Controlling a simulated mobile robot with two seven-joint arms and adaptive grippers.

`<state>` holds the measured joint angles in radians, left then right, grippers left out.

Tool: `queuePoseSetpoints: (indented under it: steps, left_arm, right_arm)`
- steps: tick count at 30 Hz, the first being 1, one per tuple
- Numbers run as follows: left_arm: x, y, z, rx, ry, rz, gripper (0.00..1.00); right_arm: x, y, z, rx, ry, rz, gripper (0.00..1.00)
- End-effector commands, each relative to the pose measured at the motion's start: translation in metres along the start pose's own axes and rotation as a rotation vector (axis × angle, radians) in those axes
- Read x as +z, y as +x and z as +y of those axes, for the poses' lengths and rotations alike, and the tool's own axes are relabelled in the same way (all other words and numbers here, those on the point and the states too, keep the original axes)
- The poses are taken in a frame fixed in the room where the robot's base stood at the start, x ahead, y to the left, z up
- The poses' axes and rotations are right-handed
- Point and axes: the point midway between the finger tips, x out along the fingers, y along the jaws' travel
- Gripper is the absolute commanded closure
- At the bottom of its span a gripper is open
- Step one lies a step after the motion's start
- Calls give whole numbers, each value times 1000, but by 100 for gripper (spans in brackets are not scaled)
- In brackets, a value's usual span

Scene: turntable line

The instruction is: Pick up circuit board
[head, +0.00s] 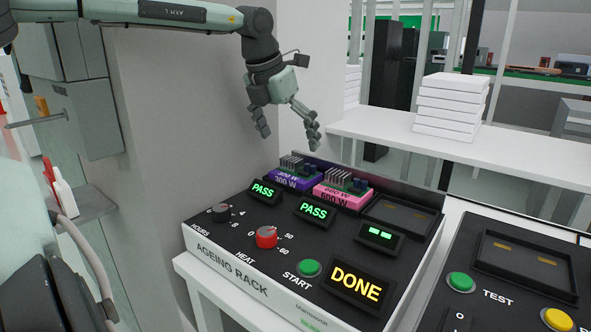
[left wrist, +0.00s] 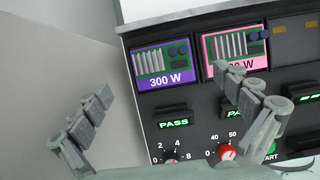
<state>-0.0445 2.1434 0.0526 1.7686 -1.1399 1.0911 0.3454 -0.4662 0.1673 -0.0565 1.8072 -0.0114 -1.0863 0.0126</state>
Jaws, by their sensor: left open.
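Two circuit boards sit in slots at the back of the ageing rack (head: 220,240). The purple board (head: 290,179), marked 300 W, is on the left; it also shows in the left wrist view (left wrist: 165,68). The pink board (head: 342,196) is to its right, and in the left wrist view (left wrist: 236,45) a finger covers part of its label. Small displays reading PASS stand in front of both. My left gripper (head: 288,133) is open and empty, above and behind the purple board, apart from it. My right gripper is not in view.
The rack's third slot (head: 398,215) is empty. Its DONE display (head: 355,286) is lit. A test unit (head: 520,270) with an empty recess stands to the right. White boxes (head: 450,105) are stacked on the shelf behind. A wall (head: 190,130) rises close on the left.

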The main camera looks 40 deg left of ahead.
Motion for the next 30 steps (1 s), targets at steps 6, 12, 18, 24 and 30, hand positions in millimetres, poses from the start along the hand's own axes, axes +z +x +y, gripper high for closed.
queuePoseSetpoints:
  steps: [6, 12, 18, 24, 30]
  left_arm:
    - [-2, 26, 0, -2, 0, 5, 0]
    - [-4, 56, -1, -1, 0, 5, 0]
    - [-3, 70, 0, -1, -1, 1, 0]
    - [-3, 70, 0, -1, -1, 0, 1]
    - [-3, 70, 0, -1, -1, 0, 26]
  right_arm:
    - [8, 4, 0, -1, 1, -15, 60]
    - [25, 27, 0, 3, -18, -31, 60]
    - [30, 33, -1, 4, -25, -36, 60]
    - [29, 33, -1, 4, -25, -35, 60]
    - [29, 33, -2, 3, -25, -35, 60]
